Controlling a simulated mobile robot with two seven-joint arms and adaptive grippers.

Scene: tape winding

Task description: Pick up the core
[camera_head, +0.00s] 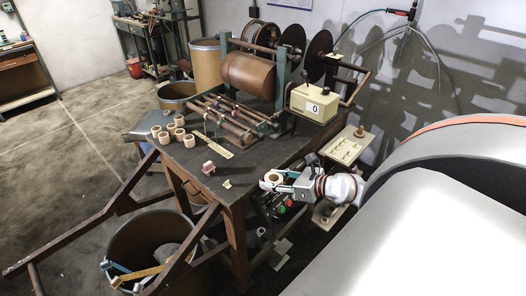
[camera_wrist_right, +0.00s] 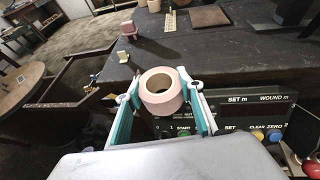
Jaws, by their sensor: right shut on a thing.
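My right gripper (camera_head: 272,182) is at the front right edge of the dark bench. In the right wrist view, the gripper (camera_wrist_right: 162,98) is shut on a pale pink, ring-shaped core (camera_wrist_right: 162,80), with a finger on each side of it. The core's open hole faces up. In the head view the held core (camera_head: 273,177) is small and partly covered by the fingers. More pale cores (camera_head: 179,134) stand grouped on the left of the bench. My left gripper is not in view.
The bench (camera_head: 235,182) carries a winding machine with a brown roll (camera_head: 248,74) and a counter box (camera_head: 314,103) reading 0. A barrel (camera_head: 150,245) stands at the lower left.

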